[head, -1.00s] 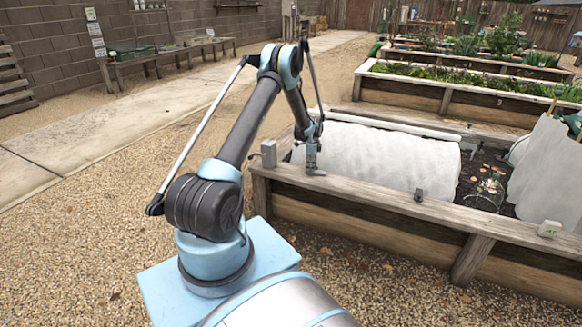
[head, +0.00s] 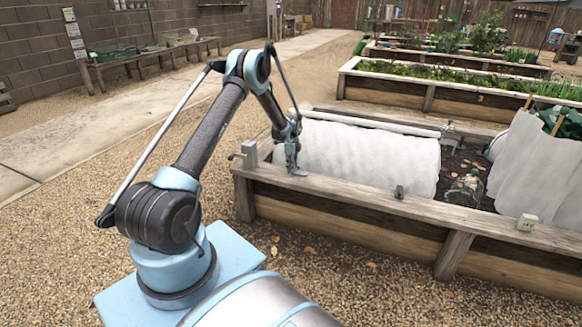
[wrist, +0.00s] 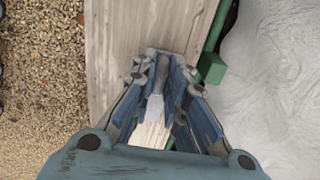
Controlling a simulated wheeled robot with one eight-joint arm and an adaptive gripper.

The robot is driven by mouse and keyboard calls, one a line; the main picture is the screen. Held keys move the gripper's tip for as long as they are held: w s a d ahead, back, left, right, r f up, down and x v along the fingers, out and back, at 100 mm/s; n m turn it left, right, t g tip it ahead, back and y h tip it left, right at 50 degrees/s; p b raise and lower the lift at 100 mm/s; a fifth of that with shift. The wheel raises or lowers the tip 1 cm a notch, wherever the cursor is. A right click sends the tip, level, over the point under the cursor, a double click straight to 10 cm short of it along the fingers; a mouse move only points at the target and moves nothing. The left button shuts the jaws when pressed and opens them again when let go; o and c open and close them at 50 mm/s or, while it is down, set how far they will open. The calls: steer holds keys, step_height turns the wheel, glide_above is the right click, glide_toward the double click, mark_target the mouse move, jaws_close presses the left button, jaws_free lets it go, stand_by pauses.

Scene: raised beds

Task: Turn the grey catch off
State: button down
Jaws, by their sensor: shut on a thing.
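My gripper (head: 291,163) points down at the near rim of the raised bed, close to its left corner. In the wrist view my gripper (wrist: 165,75) has its fingers on either side of a slim grey piece, which I take to be the grey catch (wrist: 156,80), and is shut on it. In the head view a small grey part of the catch (head: 299,172) shows at the fingertips, low over the wooden rim (head: 345,188). The fingers hide most of the catch and its mount, so its exact angle is unclear.
A grey block with a small lever (head: 249,154) stands on the rim's corner, left of my gripper. A white cover (head: 370,158) lies just behind. A green part (wrist: 211,68) is close beside the fingers.

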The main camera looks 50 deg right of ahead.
steer(key=shift+w, duration=0.45)
steer(key=c, duration=1.7)
jaws_free()
steer(key=shift+o, duration=0.5)
steer(key=shift+s, duration=0.2)
step_height(320, 180, up, 12)
steer(key=shift+w, duration=0.1)
